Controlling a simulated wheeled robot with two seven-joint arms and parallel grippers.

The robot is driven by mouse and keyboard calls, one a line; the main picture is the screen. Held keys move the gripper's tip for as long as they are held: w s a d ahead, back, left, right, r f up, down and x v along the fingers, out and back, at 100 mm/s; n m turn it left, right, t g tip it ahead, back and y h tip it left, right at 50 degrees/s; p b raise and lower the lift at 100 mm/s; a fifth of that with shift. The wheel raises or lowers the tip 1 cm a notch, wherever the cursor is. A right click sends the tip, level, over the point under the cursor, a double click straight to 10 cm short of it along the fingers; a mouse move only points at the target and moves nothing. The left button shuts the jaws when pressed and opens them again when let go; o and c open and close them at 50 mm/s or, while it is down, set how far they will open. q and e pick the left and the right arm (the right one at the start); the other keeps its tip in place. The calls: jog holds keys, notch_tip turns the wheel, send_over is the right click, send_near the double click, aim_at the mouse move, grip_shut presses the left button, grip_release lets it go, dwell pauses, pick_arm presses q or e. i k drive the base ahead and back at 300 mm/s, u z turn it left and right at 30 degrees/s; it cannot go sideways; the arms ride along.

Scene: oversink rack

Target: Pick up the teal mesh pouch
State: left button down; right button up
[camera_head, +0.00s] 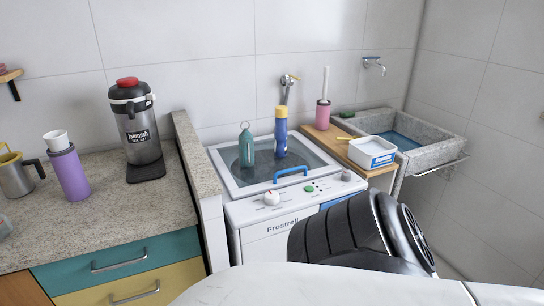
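I cannot pick out a teal mesh pouch for certain. A teal bottle-shaped thing with a ring on top (246,147) stands upright on the washing machine's lid. A small grey-teal thing (5,226) is cut off by the left edge of the picture, on the stone counter; I cannot tell what it is. Neither of my grippers shows. A black ribbed part of my own arm is in front of the washing machine at lower right.
The washing machine (268,228) carries a blue bottle with a yellow cap (281,135). The counter (110,222) holds a coffee dispenser (137,125), purple tumbler (70,175) and metal mug (16,178). A white tub (372,155) stands beside the stone sink (437,152).

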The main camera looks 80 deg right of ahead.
aim_at(246, 141)
jog(key=k, duration=0.6)
jog(key=z, duration=0.85)
